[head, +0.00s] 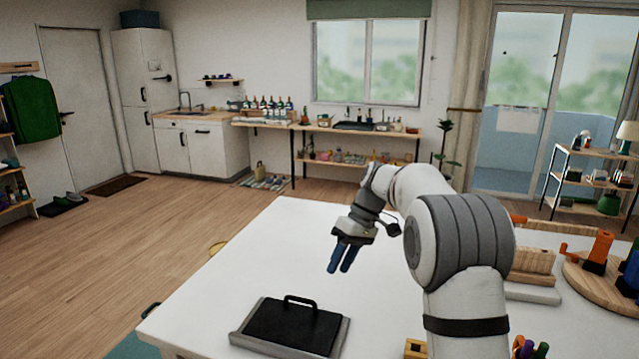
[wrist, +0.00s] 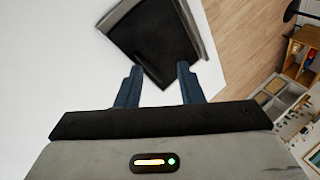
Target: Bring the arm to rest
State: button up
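My arm reaches over the white table (head: 240,262) from the right. My gripper (head: 339,270) hangs above the tabletop, its blue fingers pointing down. In the wrist view my gripper (wrist: 159,72) has its two fingers apart, with nothing held between them. Below and beyond the fingertips lies a grey tray (head: 338,346) with a black handled plate (head: 292,327) in it. The black plate also shows in the wrist view (wrist: 152,40), apart from the fingers.
At the table's right stand a round wooden board (head: 590,292) with orange and dark pieces and a wooden block (head: 532,262). Small coloured items (head: 528,348) sit at the front beside my arm. The table's middle left is bare. Open wooden floor (head: 110,270) lies to the left.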

jog(key=s+d+r+m+t+h, duration=0.1)
jog(key=s+d+r+m+t, duration=0.15)
jog(key=s, duration=0.65)
jog(key=s+d+r+m+t+h, duration=0.1)
jog(key=s+d+m+h, duration=0.15)
jog(key=s, duration=0.55)
jog(key=s+d+f+m+t, duration=0.1)
jog(key=s+d+f, duration=0.1)
jog(key=s, duration=0.5)
jog(key=s+d+f+m+t+h, duration=0.1)
jog(key=s+d+f+m, duration=0.1)
jog(key=s, duration=0.5)
jog(key=shift+s+d+f+m, duration=0.3)
jog(key=shift+d+f, duration=0.2)
jog(key=shift+f, duration=0.2)
